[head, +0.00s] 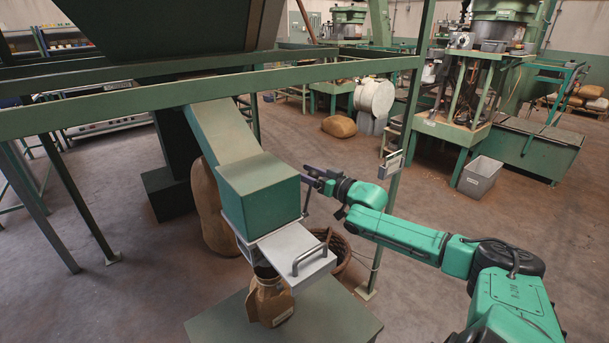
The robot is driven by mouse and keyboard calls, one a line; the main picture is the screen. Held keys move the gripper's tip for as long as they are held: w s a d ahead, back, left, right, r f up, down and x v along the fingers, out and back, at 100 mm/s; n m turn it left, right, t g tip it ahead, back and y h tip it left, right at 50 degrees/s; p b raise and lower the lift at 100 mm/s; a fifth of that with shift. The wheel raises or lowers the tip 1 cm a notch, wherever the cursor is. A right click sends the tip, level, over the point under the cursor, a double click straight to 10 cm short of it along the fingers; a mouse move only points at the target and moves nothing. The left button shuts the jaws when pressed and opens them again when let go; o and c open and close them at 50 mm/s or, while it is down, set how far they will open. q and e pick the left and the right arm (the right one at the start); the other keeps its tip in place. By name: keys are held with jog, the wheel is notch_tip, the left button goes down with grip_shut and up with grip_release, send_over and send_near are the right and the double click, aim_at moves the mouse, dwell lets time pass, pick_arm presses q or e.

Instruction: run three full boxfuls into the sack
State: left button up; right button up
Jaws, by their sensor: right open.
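The green box (258,197) sits at the lower end of a sloping chute (222,132) under the big dark hopper (170,22). A pale metal slide plate (292,246) with a bar handle (309,259) sticks out below the box, toward me. A brown sack (270,302) stands under the plate, its mouth partly hidden. My right gripper (314,176) is open beside the box's right side, near a thin dark upright bar (306,201). I cannot tell whether they touch. The box's inside is hidden. My left gripper is not in view.
The sack stands on a green stand (345,312). A wicker basket (339,250) is behind the plate. A green frame post (402,150) carrying a small panel (392,164) rises behind my right arm. Another full sack (213,208) stands left of the box. A grey bin (480,176) is farther right.

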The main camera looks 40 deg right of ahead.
grip_shut()
dwell(1.4)
